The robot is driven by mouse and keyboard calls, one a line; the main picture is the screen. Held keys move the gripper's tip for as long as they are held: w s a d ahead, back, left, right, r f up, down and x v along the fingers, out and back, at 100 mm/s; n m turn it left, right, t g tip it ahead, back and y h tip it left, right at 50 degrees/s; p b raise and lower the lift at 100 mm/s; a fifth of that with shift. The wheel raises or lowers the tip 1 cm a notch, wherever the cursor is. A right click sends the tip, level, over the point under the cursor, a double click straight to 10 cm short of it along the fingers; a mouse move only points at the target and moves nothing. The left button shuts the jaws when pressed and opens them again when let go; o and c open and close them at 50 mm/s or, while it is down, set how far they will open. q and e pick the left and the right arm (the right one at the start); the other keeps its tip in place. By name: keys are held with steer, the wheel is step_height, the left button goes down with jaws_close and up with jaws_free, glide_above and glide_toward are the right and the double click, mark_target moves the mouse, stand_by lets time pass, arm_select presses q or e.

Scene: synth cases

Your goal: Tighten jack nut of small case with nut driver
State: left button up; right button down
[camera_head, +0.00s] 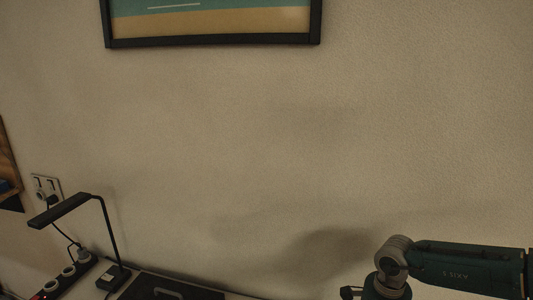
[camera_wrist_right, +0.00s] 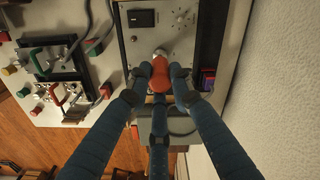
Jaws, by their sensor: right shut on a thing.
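In the right wrist view my right gripper (camera_wrist_right: 161,72) has its fingers closed around the orange-red handle of a tool (camera_wrist_right: 160,82), which looks like the nut driver. Its far end points at the grey panel of a dark-edged case (camera_wrist_right: 152,42). A pale round part shows at the end of the handle, against or close to the panel. I cannot tell whether it touches. The jack nut is not distinguishable. The panel carries a black rocker switch (camera_wrist_right: 141,18) and a small knob (camera_wrist_right: 180,19). The head view shows only my right arm at lower right; my left gripper is in neither view.
In the wrist view, a light panel (camera_wrist_right: 45,112) with coloured knobs and cables lies left, and a red-and-blue item (camera_wrist_right: 206,79) sits right of the case, near the wall. The head view shows a desk lamp (camera_head: 62,211), a power strip (camera_head: 68,272) and a framed picture (camera_head: 212,41).

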steer(key=shift+m, duration=2.6)
steer(key=m, duration=0.3)
steer(key=c, duration=1.5)
jaws_free()
